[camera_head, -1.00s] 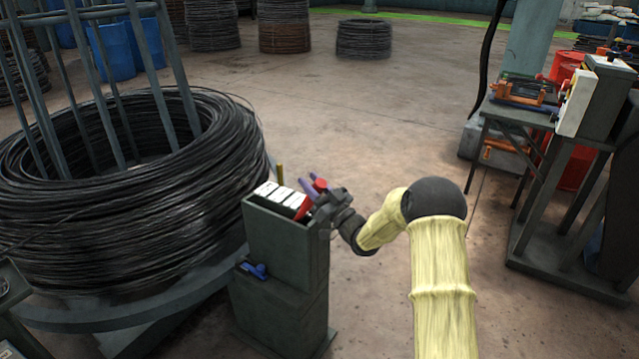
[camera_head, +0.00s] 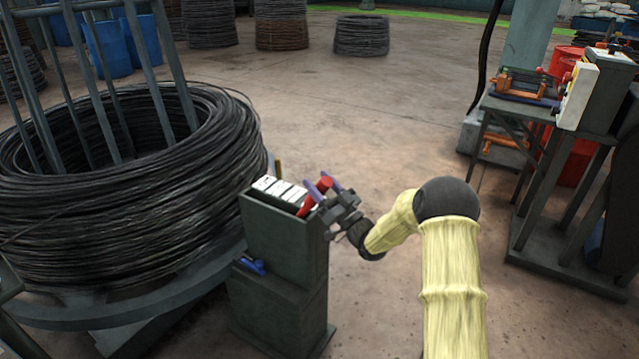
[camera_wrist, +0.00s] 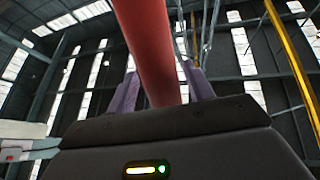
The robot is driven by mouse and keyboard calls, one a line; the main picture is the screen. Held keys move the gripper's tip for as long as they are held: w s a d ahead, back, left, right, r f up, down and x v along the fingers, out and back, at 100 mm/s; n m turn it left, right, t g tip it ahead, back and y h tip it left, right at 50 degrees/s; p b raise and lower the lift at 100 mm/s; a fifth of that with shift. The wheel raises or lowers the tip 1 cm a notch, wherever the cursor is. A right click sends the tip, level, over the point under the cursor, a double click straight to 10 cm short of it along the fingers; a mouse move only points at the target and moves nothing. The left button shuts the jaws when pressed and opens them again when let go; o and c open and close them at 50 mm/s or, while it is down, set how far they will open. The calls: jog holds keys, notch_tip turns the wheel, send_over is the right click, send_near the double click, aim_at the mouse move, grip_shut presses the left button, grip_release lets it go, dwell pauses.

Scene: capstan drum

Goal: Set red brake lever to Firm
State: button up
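The red brake lever (camera_head: 308,204) leans up and right from the top of a dark green control box (camera_head: 285,235). White label plates (camera_head: 278,190) lie on the box top, their writing too small to read. My gripper (camera_head: 323,184) is at the lever's upper end, reaching in from the right. Its purple fingers stand apart, one on each side of the lever. In the wrist view the red lever (camera_wrist: 150,45) runs between the fingers (camera_wrist: 165,88), close to the right one. A narrow gap seems to show on the left; contact is hard to tell.
A large black wire coil (camera_head: 130,200) on a drum stands just left of the box. A blue handle (camera_head: 253,266) sticks out low on the box's left. A workbench (camera_head: 520,105) and a machine (camera_head: 590,90) stand at right. The floor behind the box is clear.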

jog(key=shift+r, duration=0.1)
jog(key=v, duration=1.7)
jog(key=shift+s, duration=0.15)
